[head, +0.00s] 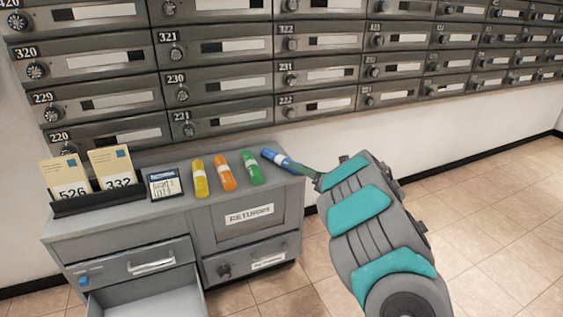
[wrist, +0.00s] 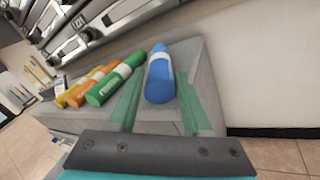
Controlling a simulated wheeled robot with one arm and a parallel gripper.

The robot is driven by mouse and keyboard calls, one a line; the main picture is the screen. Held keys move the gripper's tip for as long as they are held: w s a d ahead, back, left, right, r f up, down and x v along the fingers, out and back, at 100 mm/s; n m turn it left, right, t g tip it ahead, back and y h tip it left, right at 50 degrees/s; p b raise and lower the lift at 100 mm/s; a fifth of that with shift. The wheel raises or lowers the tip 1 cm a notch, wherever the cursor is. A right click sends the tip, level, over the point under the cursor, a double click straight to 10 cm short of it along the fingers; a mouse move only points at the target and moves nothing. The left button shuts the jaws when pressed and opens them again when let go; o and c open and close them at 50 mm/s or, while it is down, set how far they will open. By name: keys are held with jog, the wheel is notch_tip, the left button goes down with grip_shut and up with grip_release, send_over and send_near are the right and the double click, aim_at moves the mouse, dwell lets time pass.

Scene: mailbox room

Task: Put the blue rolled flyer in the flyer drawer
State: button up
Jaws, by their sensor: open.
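The blue rolled flyer (head: 277,157) lies at the right end of a row of flyers on the grey cabinet top. In the wrist view the blue rolled flyer (wrist: 159,76) sits between the two fingers of my gripper (wrist: 155,105). The gripper is open, with a finger on each side of the flyer; I cannot tell whether either finger touches it. In the head view my gripper (head: 304,171) reaches the flyer from the right and its fingertips are partly hidden. The open drawer (head: 145,290) at the cabinet's lower left shows an empty interior, cut off by the frame edge.
Green (head: 251,168), orange (head: 224,170) and yellow (head: 199,178) rolled flyers lie left of the blue one. A small sign (head: 164,184) and a card holder (head: 100,200) stand further left. A closed returns panel (head: 247,216) is on the cabinet's right front. Mailboxes line the wall above.

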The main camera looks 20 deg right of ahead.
jog(key=shift+w+a, duration=0.1)
jog(key=shift+w, duration=0.2)
grip_shut()
jog(key=shift+r, duration=0.1)
dwell(0.4)
jog(key=shift+r, duration=1.45)
jog(key=shift+s+r, duration=0.2)
jog(key=shift+s, duration=0.1)
jog(key=s+r+b, duration=0.1)
jog(key=s, duration=1.4)
jog(key=shift+s+d+r, duration=0.2)
jog(key=shift+s, duration=0.05)
